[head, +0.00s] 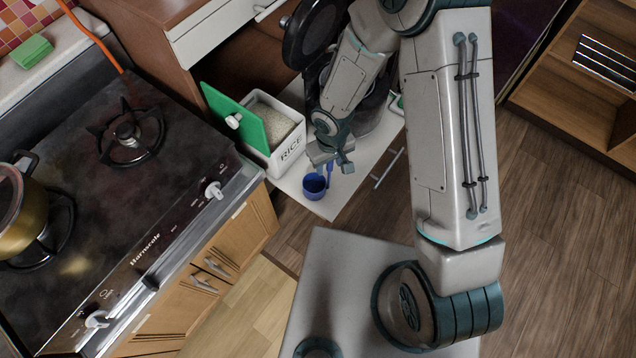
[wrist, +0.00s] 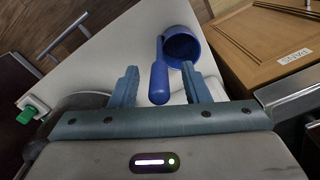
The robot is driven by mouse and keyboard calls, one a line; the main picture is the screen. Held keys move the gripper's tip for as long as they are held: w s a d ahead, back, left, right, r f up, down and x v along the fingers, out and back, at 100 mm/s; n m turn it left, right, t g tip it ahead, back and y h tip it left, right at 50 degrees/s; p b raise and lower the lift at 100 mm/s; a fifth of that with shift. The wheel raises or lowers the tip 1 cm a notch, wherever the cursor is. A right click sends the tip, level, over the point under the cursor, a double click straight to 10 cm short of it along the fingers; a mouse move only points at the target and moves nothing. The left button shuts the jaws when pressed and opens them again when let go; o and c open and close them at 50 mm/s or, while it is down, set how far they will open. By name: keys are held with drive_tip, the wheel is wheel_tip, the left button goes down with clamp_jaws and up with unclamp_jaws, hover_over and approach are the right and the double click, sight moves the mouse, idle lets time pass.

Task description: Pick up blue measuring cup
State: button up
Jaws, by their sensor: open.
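The blue measuring cup (head: 315,187) sits on a white surface near its front corner, just below my gripper (head: 333,160) in the head view. In the wrist view the blue measuring cup (wrist: 182,46) shows its round bowl at the top and its handle pointing down toward the gripper. My gripper (wrist: 160,82) is open, with one finger on each side of the handle. The handle appears between the fingertips, with a gap on both sides. Whether the fingers are level with the handle in height I cannot tell.
A white rice container (head: 287,150) with a green lid (head: 240,118) stands left of my gripper. Dark pans (head: 311,35) are behind it. A black stove (head: 110,190) with a gold pot (head: 22,215) is at the left. Wooden floor is open at the right.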

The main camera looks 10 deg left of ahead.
drive_tip(key=shift+f, duration=0.25)
clamp_jaws()
drive_tip(key=shift+r, duration=0.15)
